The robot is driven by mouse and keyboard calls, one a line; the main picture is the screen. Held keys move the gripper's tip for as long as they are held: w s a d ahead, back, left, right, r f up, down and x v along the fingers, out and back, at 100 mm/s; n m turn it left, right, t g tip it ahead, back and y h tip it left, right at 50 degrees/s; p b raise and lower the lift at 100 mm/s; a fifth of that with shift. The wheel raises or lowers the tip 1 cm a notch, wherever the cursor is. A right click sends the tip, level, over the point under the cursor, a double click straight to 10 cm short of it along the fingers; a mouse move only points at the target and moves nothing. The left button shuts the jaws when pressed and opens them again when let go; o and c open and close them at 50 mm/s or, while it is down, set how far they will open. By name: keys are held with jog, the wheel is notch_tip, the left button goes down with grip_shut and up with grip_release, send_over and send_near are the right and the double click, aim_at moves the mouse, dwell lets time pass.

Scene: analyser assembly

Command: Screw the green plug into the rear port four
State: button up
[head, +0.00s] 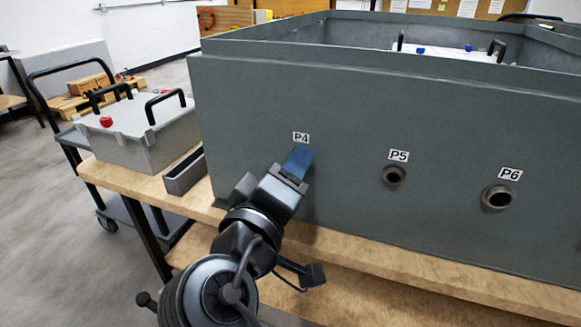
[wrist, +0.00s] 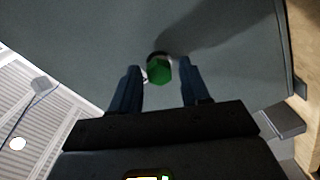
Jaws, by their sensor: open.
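The green plug (wrist: 159,73) shows in the wrist view as a hexagonal head against the grey wall, with a dark ring just behind its upper edge. It sits at rear port four (wrist: 156,55); how deep it is seated I cannot tell. My gripper (wrist: 159,68) is open, with one blue finger on each side of the plug and gaps between. In the head view my gripper (head: 298,162) is at the wall just under the P4 label (head: 301,137), hiding the port and the plug.
The grey analyser housing (head: 340,100) stands on a wooden bench (head: 130,184). Ports P5 (head: 394,175) and P6 (head: 498,197) are open holes to the right. A grey box (head: 150,130) with black handles and a small dark bin (head: 185,172) stand at left.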

jog(key=n+p, duration=2.3)
jog(key=shift+r+n, duration=0.2)
jog(key=shift+n, duration=0.1)
jog(key=shift+c, duration=0.2)
grip_shut()
jog(key=shift+h, duration=0.3)
